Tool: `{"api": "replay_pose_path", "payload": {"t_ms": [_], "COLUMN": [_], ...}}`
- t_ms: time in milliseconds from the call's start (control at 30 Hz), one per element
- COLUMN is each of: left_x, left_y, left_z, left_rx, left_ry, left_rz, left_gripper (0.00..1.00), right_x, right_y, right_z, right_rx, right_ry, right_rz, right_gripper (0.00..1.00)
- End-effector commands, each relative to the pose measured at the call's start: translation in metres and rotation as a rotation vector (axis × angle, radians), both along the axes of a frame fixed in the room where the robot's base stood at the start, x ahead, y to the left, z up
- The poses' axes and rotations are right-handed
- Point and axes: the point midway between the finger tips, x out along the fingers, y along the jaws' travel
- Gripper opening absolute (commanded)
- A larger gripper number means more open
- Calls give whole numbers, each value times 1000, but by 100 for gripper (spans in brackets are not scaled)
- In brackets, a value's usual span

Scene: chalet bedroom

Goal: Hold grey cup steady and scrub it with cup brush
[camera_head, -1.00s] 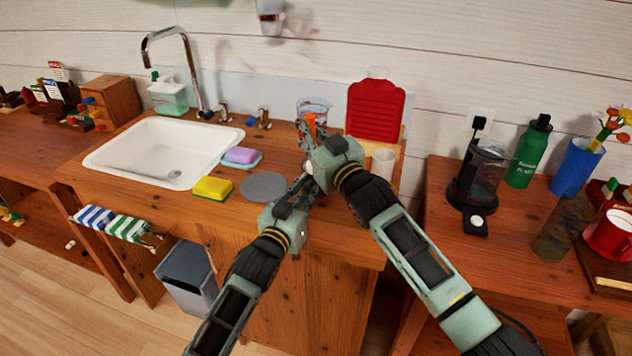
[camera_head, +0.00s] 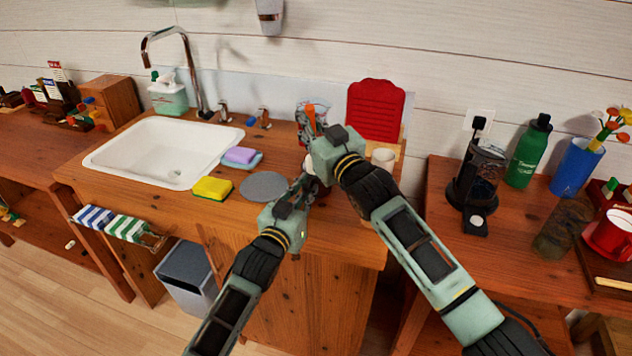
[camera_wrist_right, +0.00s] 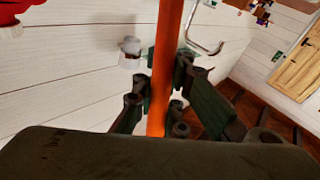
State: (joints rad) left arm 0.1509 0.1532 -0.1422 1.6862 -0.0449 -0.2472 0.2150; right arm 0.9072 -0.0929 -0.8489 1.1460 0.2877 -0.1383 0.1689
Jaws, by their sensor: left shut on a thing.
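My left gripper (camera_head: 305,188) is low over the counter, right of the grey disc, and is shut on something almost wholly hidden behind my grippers. Only a small pale patch shows there, which fits the grey cup (camera_head: 311,166). My right gripper (camera_head: 311,130) is just above and behind it. The cup brush's orange handle (camera_head: 310,118) stands up between the right fingers. In the right wrist view the handle (camera_wrist_right: 168,70) runs between the fingers, which press on it from both sides. The brush head is hidden, so I cannot tell whether it touches the cup.
The white sink (camera_head: 160,150) is at left. A yellow sponge (camera_head: 212,188), purple soap (camera_head: 240,155) and grey disc (camera_head: 264,186) lie near the grippers. A pale cup (camera_head: 384,157) and red board (camera_head: 376,110) stand close behind my right arm. A coffee press (camera_head: 480,175) is at right.

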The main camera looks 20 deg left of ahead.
Motion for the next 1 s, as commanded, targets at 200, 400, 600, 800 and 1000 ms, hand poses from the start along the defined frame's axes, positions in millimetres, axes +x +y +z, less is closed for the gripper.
{"api": "replay_pose_path", "payload": {"t_ms": [200, 400, 600, 800, 1000], "left_x": [0, 0, 0, 0, 0], "left_y": [0, 0, 0, 0, 0], "left_z": [0, 0, 0, 0, 0], "left_rx": [0, 0, 0, 0, -1], "left_ry": [0, 0, 0, 0, -1], "left_rz": [0, 0, 0, 0, 1], "left_gripper": [0, 0, 0, 0, 0], "right_x": [-1, -2, -1, 0, 0], "right_y": [0, 0, 0, 0, 1], "right_z": [-8, -14, -23, -31, -25], "right_rx": [-1, 0, -2, -2, -2], "right_ry": [2, 0, 4, 6, 7], "right_rz": [-1, -1, 0, 0, 1], "right_gripper": [0, 0, 0, 0, 0]}}
